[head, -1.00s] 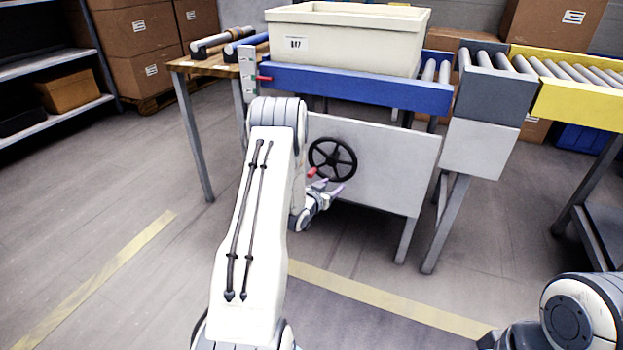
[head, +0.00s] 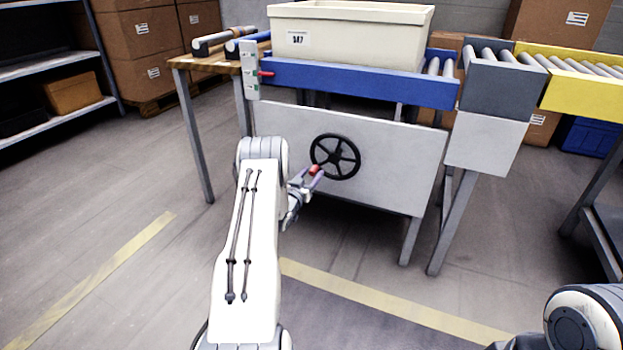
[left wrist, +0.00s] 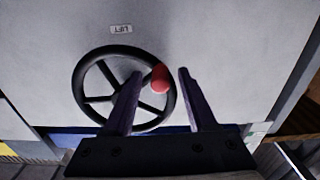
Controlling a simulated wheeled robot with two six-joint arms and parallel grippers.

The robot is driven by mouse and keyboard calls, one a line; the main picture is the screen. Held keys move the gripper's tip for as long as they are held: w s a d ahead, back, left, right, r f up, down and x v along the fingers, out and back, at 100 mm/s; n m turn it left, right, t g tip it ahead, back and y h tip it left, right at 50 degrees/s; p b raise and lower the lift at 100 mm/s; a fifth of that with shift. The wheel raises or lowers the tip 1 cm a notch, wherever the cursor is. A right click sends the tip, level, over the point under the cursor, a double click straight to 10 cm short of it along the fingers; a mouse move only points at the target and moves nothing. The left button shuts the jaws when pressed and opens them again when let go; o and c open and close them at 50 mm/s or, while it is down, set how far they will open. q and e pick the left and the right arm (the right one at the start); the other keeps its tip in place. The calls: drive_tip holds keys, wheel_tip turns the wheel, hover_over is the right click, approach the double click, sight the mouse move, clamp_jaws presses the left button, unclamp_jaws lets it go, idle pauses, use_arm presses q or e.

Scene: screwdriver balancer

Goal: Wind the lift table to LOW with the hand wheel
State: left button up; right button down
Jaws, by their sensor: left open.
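The black hand wheel (head: 335,157) with spokes sits on the grey front panel of the lift table. Its red knob (head: 314,170) is at the wheel's lower left in the head view. My left gripper (head: 312,174) is open at the knob. In the left wrist view the red knob (left wrist: 160,79) shows between the two spread fingers (left wrist: 160,73), nearer the right one; I cannot tell whether either touches it. The lift table's blue bed (head: 360,83) carries a cream bin (head: 350,38). A red pointer (head: 266,73) stands against the upright scale plate (head: 250,70). My right gripper is out of view.
A wooden-topped table with rollers (head: 190,63) stands left of the lift table. A grey and yellow roller conveyor (head: 585,100) stands at the right. Shelves (head: 55,65) and cartons (head: 140,45) are at the back left. The floor in front is clear.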

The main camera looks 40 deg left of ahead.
use_arm(q)
drive_tip(key=shift+w, duration=0.35)
drive_tip(key=shift+a, duration=0.1)
clamp_jaws()
idle(1.1)
